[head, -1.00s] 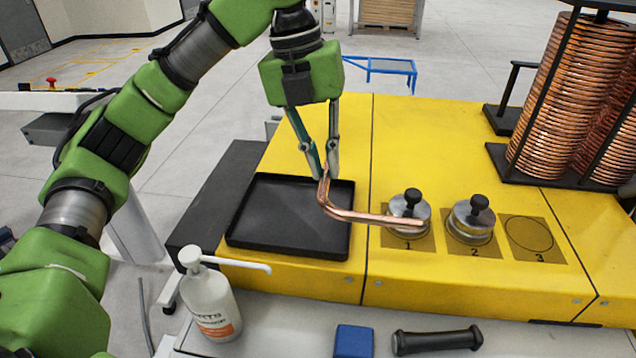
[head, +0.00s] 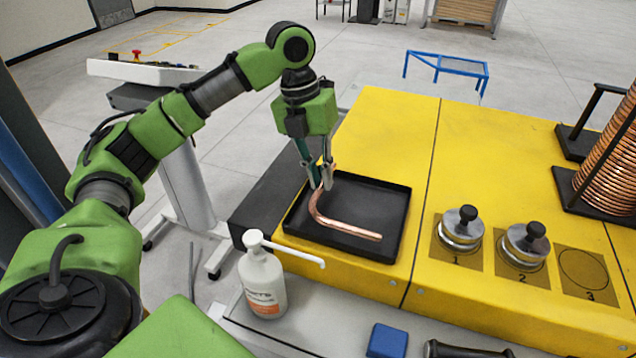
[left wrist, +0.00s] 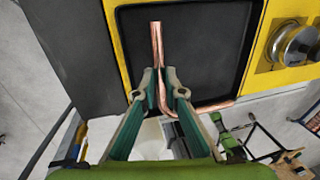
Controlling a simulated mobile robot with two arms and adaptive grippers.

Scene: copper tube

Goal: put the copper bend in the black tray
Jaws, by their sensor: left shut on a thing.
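The copper bend (head: 345,229) is an L-shaped copper tube. My left gripper (head: 323,182) is shut on its upright leg, near the top. The long leg reaches to the right over the black tray (head: 393,200) in the head view; I cannot tell whether it touches the tray floor. In the left wrist view the copper bend (left wrist: 157,45) passes between the fingertips of my left gripper (left wrist: 160,84), with the black tray (left wrist: 215,48) behind it. The black tray sits at the left end of the yellow bench. My right gripper is not in view.
The yellow bench (head: 475,145) carries two metal weights (head: 461,228) on numbered spots and an empty spot 3. A copper coil rack (head: 610,165) stands at the right. A white pump bottle (head: 263,280) stands in front of the tray, its spout pointing right. A blue block (head: 386,340) lies nearby.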

